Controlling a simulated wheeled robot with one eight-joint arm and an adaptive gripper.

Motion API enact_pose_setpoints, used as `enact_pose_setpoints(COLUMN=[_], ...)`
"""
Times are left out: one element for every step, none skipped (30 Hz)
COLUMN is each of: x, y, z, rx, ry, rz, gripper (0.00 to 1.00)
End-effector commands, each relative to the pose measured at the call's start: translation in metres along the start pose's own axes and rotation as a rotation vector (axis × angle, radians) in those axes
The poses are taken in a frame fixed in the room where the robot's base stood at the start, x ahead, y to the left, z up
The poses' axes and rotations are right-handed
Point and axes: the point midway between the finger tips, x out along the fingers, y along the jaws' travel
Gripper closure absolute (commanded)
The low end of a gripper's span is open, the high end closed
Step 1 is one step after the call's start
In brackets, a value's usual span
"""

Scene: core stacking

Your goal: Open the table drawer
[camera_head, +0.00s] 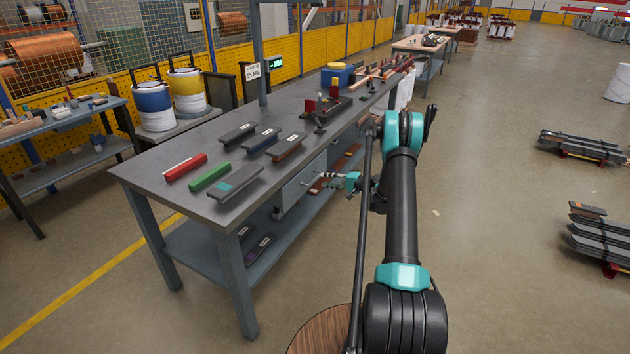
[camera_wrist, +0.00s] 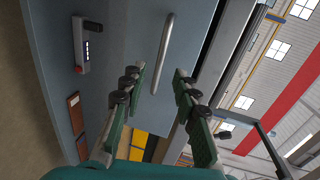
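The grey work table (camera_head: 150,180) stands left of my arm. Its drawer front (camera_head: 296,188) is a light grey panel below the tabletop on the side facing me and looks closed. In the wrist view, the drawer front (camera_wrist: 120,40) fills the upper middle and carries a silver bar handle (camera_wrist: 163,50).
On the tabletop lie a red bar (camera_head: 185,167), a green bar (camera_head: 209,176) and several grey and brown bars. A blue and yellow box (camera_head: 337,74) stands farther back. The lower shelf (camera_head: 200,243) holds more bars.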

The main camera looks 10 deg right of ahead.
Motion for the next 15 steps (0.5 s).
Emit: enact_pose_setpoints(x=[0.011,0.017,0.024,0.029,0.034,0.04,0.044,0.048,0.052,0.055,0.057,0.059,0.061,0.062,0.064], y=[0.0,0.0,0.0,0.0,0.0,0.0,0.0,0.0,0.0,0.0,0.0,0.0,0.0,0.0,0.0], z=[0.001,0.001,0.001,0.001,0.001,0.001,0.001,0.001,0.001,0.0,0.0,0.0,0.0,0.0,0.0], rx=[-0.001,-0.001,-0.001,-0.001,-0.001,-0.001,-0.001,-0.001,-0.001,-0.001,-0.001,-0.001,-0.001,-0.001,-0.001], ry=[-0.003,-0.003,-0.003,-0.003,-0.002,-0.002,-0.002,-0.002,-0.001,-0.001,-0.001,-0.001,-0.001,-0.001,-0.001], rz=[0.0,0.0,0.0,0.0,0.0,0.0,0.0,0.0,0.0,0.0,0.0,0.0,0.0,0.0,0.0], gripper=[0.7,0.7,0.7,0.7,0.7,0.7,0.7,0.7,0.7,0.7,0.7,0.7,0.7,0.7,0.7])
